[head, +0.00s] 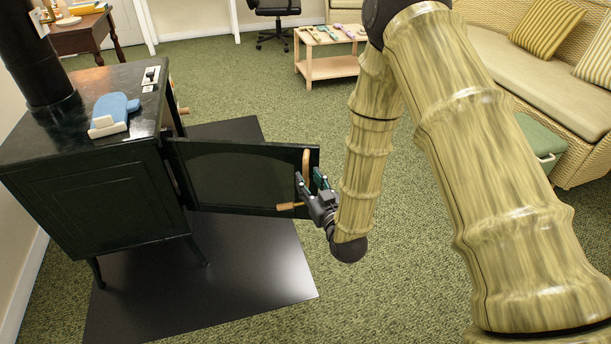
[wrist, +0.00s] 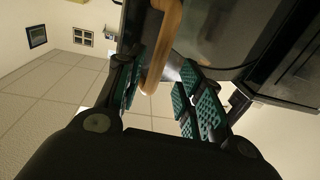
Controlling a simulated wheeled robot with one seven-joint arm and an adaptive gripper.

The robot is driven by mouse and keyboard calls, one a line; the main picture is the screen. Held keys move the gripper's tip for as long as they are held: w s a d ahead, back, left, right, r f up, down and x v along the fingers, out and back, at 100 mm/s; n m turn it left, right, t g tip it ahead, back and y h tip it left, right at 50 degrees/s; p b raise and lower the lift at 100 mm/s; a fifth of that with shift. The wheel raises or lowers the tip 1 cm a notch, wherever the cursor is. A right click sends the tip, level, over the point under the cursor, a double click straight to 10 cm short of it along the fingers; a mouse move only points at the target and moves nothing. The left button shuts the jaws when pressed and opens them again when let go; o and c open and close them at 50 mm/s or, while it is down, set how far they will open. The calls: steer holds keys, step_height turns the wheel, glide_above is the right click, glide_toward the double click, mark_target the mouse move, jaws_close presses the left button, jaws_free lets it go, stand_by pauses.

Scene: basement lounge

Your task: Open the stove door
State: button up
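The black stove (head: 90,190) stands at the left of the head view. Its dark door (head: 240,178) is swung out wide to the right, away from the stove's body. A curved wooden handle (head: 306,162) is near the door's free edge, and a second wooden grip (head: 289,206) sticks out below. My gripper (head: 309,177) is at that free edge. In the wrist view the curved handle (wrist: 163,40) lies between my gripper's (wrist: 160,72) spread fingers, nearer the left one. A gap shows on the right side; contact with the left finger is unclear.
A blue oven mitt (head: 113,109) lies on the stove top beside the black stovepipe (head: 35,60). A dark floor plate (head: 200,275) lies under the stove. A low wooden table (head: 330,66) and a wicker sofa (head: 545,75) stand farther back. Green carpet is clear behind the door.

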steer(key=v, duration=0.8)
steer(key=shift+s, duration=0.3)
steer(key=s+d+f+m+g+h, duration=0.1)
steer(key=s+d+f+g+h, duration=0.1)
steer(key=s+d+f+g, duration=0.45)
steer(key=s+d+f+m+g+h, duration=0.1)
steer(key=s+f+g+h, duration=0.15)
steer(key=s+f, duration=0.8)
steer(key=s+d+f+m+g, duration=0.1)
steer(key=s+d+f+g, duration=0.25)
steer(key=s+f, duration=0.35)
steer(key=s+d+f+m+g, duration=0.15)
steer(key=s+f+g, duration=0.25)
steer(key=s, duration=0.5)
step_height(320, 180, up, 25)
steer(key=h+p, duration=0.1)
steer(key=p, duration=2.4)
steer(key=shift+s+d+r+g+p, duration=0.2)
steer(key=shift+s+d+g+p, duration=0.15)
steer(key=shift+s, duration=0.15)
